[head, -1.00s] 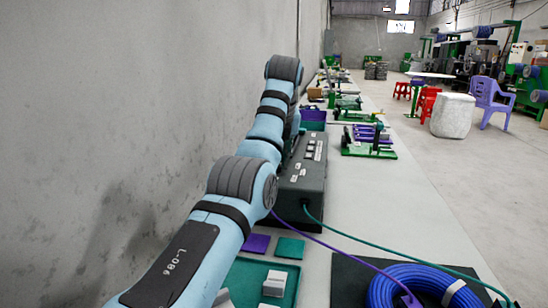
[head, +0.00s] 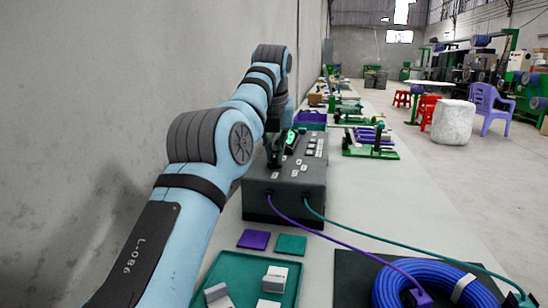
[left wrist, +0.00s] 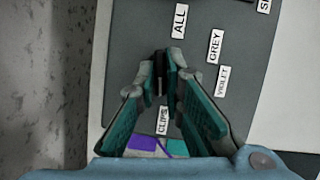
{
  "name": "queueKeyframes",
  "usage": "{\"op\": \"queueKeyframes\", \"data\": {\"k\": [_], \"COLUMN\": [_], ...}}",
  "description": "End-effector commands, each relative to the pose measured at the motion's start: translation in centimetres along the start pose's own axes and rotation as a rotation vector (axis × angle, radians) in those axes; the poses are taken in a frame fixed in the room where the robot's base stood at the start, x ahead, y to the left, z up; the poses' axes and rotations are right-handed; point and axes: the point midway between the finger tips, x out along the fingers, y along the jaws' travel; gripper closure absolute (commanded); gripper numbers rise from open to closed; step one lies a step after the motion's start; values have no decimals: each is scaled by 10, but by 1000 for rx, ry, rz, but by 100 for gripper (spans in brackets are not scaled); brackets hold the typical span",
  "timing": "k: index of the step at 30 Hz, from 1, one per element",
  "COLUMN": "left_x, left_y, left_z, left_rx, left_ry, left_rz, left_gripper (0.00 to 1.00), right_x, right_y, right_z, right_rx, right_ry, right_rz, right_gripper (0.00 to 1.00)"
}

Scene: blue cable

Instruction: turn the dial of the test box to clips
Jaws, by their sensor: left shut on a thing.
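The dark grey test box (head: 285,196) stands on the long table, with a small green-lit display (head: 291,138) and pale labels on top. My left gripper (head: 275,158) is over the left part of the box top. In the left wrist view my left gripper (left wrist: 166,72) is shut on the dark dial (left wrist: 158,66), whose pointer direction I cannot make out. The CLIPS label (left wrist: 162,120) lies below the fingertips there, the ALL label (left wrist: 180,21) above, and the GREY label (left wrist: 215,46) and VIOLET label (left wrist: 222,80) to the right. My right gripper is not in view.
A violet lead (head: 335,246) and a green lead (head: 400,247) run from the box front to a blue cable coil (head: 385,290) on a black mat. A green tray (head: 232,268) with white blocks and two coloured squares lie in front. The wall is close on the left.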

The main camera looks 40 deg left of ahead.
Motion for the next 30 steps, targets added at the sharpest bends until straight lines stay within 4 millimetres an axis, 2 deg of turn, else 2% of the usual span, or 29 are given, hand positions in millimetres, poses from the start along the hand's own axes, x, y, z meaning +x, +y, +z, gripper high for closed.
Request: {"op": "queueKeyframes", "data": {"k": [7,8,11,26,30], "left_x": [1,1,1,1,-5], "left_y": [1,1,0,-1,1], "left_z": [0,0,0,0,8], "left_rx": [2,2,2,3,11], "left_ry": [2,2,3,3,-25], "left_rz": [3,3,3,2,43], "left_gripper": [100,86,71,71,71], "right_x": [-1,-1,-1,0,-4], "right_y": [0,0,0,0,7], "right_z": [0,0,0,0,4], "right_rx": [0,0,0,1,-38], "right_ry": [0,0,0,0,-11], "right_rz": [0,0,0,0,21], "right_gripper": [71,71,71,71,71]}}
